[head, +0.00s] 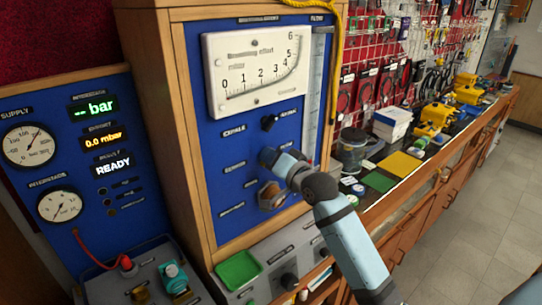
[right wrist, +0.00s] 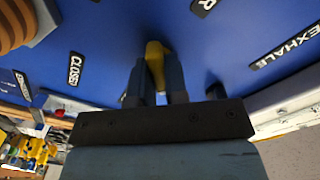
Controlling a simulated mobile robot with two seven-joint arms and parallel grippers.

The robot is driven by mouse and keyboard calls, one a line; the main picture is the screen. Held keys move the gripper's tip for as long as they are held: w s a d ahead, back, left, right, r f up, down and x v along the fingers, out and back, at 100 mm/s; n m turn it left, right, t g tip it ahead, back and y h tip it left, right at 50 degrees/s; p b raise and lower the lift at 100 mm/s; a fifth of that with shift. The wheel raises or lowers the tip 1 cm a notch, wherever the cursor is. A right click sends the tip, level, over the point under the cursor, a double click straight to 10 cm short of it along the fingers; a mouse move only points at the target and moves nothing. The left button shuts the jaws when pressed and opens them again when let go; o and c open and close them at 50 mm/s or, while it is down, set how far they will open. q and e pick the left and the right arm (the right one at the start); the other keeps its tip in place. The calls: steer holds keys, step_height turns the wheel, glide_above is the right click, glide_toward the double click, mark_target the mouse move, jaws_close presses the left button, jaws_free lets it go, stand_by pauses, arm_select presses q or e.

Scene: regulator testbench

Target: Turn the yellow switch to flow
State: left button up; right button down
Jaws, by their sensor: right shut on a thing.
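The yellow switch (right wrist: 154,58) is on the blue panel and shows in the right wrist view as a small yellow lever. My right gripper (right wrist: 155,75) has its two fingers closed on either side of the lever. In the head view the right gripper (head: 267,156) is against the blue panel (head: 205,150), below a black knob (head: 269,121), and hides the switch. Another label (right wrist: 204,6) is partly cut off. My left gripper is not in view.
A brown hexagonal fitting (head: 271,196) is just below the right gripper. A white gauge (head: 257,70) is above. The left panel has dials and a READY display (head: 113,165). A green tray (head: 238,270) is below. A bench with yellow devices (head: 436,116) is at right.

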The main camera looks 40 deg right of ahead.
steer(key=c, duration=1.1)
jaws_free()
steer(key=shift+c, duration=0.2)
arm_select(q)
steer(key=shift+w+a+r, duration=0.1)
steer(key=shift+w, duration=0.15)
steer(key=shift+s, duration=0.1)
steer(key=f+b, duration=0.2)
steer(key=b, duration=0.1)
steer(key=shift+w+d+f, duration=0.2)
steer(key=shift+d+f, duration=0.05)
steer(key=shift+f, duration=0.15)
arm_select(e)
steer(key=s+d, duration=0.1)
steer(key=s, duration=1.2)
steer(key=shift+s, duration=0.4)
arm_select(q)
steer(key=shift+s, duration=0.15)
arm_select(e)
steer(key=shift+d, duration=0.1)
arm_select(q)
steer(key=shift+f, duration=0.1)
